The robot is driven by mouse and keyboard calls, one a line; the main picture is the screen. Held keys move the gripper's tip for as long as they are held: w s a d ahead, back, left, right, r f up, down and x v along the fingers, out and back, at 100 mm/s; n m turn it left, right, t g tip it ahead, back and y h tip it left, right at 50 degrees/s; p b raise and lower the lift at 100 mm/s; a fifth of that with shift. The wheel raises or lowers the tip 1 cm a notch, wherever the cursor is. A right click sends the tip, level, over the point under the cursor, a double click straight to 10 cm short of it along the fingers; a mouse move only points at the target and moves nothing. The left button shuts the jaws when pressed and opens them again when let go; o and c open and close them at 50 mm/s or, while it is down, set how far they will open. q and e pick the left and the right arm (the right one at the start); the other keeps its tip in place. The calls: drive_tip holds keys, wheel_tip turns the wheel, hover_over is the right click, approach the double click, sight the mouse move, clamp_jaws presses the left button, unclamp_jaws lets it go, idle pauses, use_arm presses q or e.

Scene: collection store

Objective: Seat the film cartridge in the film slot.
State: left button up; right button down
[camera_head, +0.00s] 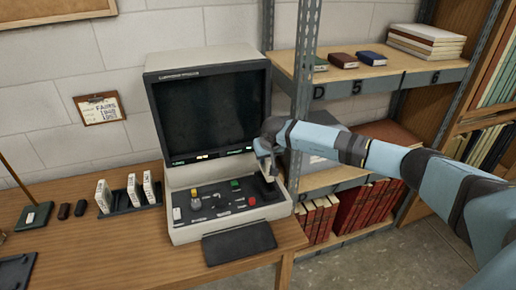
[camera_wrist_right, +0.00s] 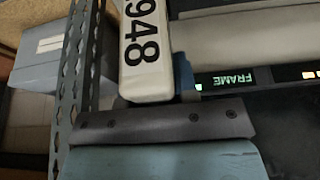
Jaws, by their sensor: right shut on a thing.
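My right gripper (camera_head: 265,158) is over the right side of the film reader (camera_head: 205,62), just in front of its dark screen. In the right wrist view it is shut on a white film cartridge (camera_wrist_right: 148,50) with black digits "948". Part of a blue finger (camera_wrist_right: 186,75) shows beside the cartridge. In the head view the cartridge is mostly hidden by my gripper. A dark part (camera_head: 265,188) of the control panel lies below the gripper; whether it is the film slot, and whether the cartridge touches it, I cannot tell. My left gripper is not in view.
Several white cartridges (camera_head: 133,190) stand in and beside a dark rack (camera_head: 122,207) on the wooden table (camera_head: 95,245). The panel has knobs and a red button (camera_head: 252,200). A metal shelf post (camera_head: 305,70) rises close right of the reader. A clipboard (camera_head: 100,108) hangs on the wall.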

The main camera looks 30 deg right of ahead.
sight(266, 169)
drive_tip(key=shift+f, duration=0.2)
drive_tip(key=shift+s+f+b, duration=0.25)
drive_tip(key=shift+f+b, duration=0.25)
drive_tip(key=shift+f, duration=0.05)
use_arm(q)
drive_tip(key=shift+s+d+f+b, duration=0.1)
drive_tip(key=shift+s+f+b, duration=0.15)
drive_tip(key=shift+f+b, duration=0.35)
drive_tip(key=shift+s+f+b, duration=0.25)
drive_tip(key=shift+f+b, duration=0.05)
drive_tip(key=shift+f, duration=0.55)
use_arm(e)
drive_tip(key=shift+w+f, duration=0.1)
drive_tip(key=shift+f, duration=1.9)
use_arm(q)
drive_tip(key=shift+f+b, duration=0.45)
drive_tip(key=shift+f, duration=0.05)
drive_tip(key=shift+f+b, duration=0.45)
use_arm(e)
drive_tip(key=shift+f, duration=0.55)
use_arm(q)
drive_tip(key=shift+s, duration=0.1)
use_arm(e)
drive_tip(key=c, duration=1.2)
unclamp_jaws()
drive_tip(key=shift+o, duration=0.2)
